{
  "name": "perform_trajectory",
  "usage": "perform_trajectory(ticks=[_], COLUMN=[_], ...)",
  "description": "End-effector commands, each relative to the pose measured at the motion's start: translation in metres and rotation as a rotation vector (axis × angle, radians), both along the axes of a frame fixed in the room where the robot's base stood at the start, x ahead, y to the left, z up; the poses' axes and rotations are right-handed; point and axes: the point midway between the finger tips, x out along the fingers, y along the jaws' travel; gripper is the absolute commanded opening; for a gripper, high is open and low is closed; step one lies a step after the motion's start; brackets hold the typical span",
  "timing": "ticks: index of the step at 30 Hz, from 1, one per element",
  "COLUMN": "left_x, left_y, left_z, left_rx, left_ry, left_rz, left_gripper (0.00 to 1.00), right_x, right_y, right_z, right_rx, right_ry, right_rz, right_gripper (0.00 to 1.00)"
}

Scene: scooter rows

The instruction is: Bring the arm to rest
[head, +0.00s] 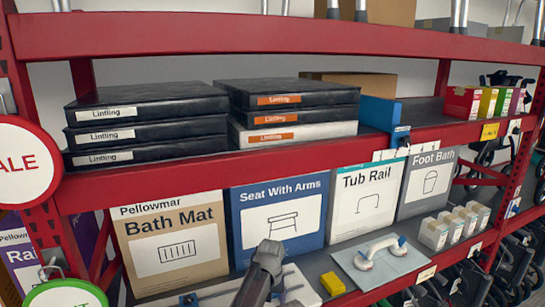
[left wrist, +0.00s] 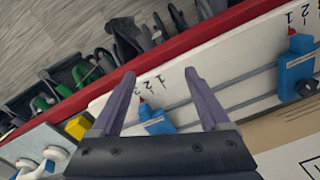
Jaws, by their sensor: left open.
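In the left wrist view my left gripper (left wrist: 158,80) is open, with its two fingers apart and nothing between them. It is over a white board (left wrist: 225,82) with grey rails and small printed numbers. A blue slider with a red tip (left wrist: 155,120) shows between and beyond the fingers, and I cannot tell whether they touch it. A second blue slider (left wrist: 296,65) is to the right. In the head view a dark part of my arm (head: 262,272) rises from the bottom edge and hides part of the white board (head: 225,296). My right gripper is in neither view.
Boxes, including Bath Mat (head: 165,213) and Seat With Arms (head: 251,250), stand behind. A red shelf beam (head: 250,35) crosses above.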

Motion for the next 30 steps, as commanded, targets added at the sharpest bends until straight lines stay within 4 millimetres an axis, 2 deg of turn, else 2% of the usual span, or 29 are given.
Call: perform_trajectory(ticks=[1,5,8,15,18,21,24,30], left_x=[-0.013,-0.039,-0.067,-0.155,-0.182,-0.201,-0.212,-0.215], left_y=[0.003,0.008,0.013,0.035,0.042,0.048,0.052,0.052], left_z=[-0.014,-0.036,-0.060,-0.132,-0.152,-0.165,-0.172,-0.172], left_rx=[0.003,0.014,0.024,0.056,0.067,0.076,0.082,0.086], left_ry=[0.001,0.004,0.008,0.023,0.028,0.033,0.036,0.040], left_rz=[-0.011,-0.048,-0.087,-0.214,-0.261,-0.293,-0.313,-0.328], left_gripper=[0.79,0.79,0.79,0.79,0.79,0.79,0.79,0.79], right_x=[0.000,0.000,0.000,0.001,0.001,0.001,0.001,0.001], right_y=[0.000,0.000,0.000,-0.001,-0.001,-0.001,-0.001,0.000], right_z=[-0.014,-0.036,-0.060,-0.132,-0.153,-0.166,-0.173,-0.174], right_rx=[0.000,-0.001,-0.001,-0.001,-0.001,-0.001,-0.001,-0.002], right_ry=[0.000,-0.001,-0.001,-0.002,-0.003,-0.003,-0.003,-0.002], right_rz=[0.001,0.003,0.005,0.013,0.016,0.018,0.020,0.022], right_gripper=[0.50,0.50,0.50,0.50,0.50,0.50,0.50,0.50])
